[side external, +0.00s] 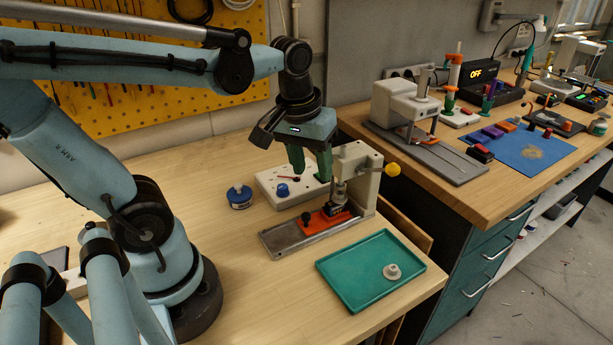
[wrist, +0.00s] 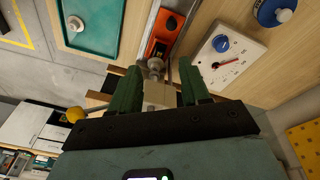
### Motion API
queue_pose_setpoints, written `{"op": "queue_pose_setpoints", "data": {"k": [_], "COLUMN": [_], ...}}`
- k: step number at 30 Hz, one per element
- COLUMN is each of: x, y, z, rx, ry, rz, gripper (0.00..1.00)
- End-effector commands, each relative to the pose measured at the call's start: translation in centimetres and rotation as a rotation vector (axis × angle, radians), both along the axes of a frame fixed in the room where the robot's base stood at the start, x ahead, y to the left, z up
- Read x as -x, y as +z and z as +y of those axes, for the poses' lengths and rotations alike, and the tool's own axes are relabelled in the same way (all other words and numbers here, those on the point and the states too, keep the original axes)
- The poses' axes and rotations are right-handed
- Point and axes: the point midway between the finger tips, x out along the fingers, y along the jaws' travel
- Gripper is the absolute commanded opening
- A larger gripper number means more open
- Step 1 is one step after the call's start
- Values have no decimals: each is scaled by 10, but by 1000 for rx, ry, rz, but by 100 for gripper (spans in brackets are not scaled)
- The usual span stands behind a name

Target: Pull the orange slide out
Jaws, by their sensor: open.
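The orange slide (side external: 327,221) lies in a grey metal track (side external: 283,240) at the foot of a small off-white press (side external: 363,178). A black knob (side external: 305,217) stands on the slide's outer end; the inner end lies under the press. In the wrist view the slide (wrist: 160,42) shows at top centre, beyond the fingertips. My gripper (side external: 311,170) points down beside the press head, above and behind the slide. In the wrist view my gripper (wrist: 160,70) has its green fingers apart on either side of the press, with no finger on the slide or knob.
A white panel (side external: 268,184) with a blue knob and red pointer stands behind the track. A blue round tin (side external: 239,196) is left of it. A teal tray (side external: 345,278) with a grey round part (side external: 391,271) lies in front. A yellow ball handle (side external: 393,170) sticks out right of the press.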

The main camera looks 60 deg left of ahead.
Motion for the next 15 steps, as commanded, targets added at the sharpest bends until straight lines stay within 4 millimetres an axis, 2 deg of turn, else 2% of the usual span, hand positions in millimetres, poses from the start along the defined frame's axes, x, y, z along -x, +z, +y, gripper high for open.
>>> {"op": "queue_pose_setpoints", "data": {"k": [3,6,11,15], "x": [1,2,3,3], "y": [3,5,1,-12], "z": [8,12,13,12], "rx": [29,40,44,43], "ry": [146,220,252,250], "rz": [112,169,195,193], "gripper": [46,46,46,46]}}
